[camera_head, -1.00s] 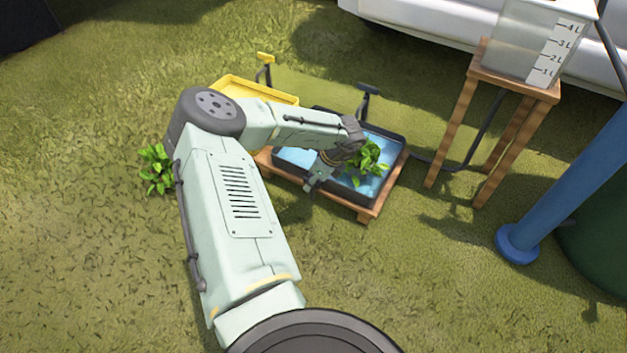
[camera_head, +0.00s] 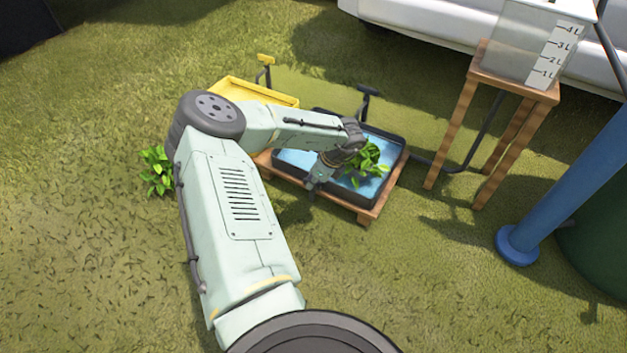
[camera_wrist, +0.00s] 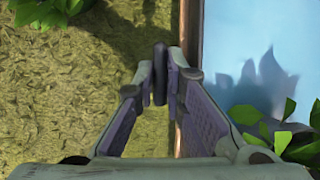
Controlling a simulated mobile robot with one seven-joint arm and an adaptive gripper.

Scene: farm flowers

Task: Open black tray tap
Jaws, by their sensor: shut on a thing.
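The black tray (camera_head: 398,162) holds blue water and a leafy green plant (camera_head: 368,162). In the wrist view its edge (camera_wrist: 191,70) runs up the middle, with the water (camera_wrist: 245,45) to the right. My gripper (camera_head: 313,191) reaches down at the tray's near edge, seen in the head view. In the wrist view my gripper (camera_wrist: 166,85) is shut on a dark, narrow piece, the tap handle (camera_wrist: 160,72), just outside the tray edge. The tap's body is hidden by the fingers, and its turn position cannot be told.
A yellow tray (camera_head: 235,88) stands behind my arm. A black post (camera_head: 367,100) rises behind the black tray. A marked water tank (camera_head: 520,45) sits on a wooden stand (camera_head: 455,130) at right, with a hose. Open grass lies in front.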

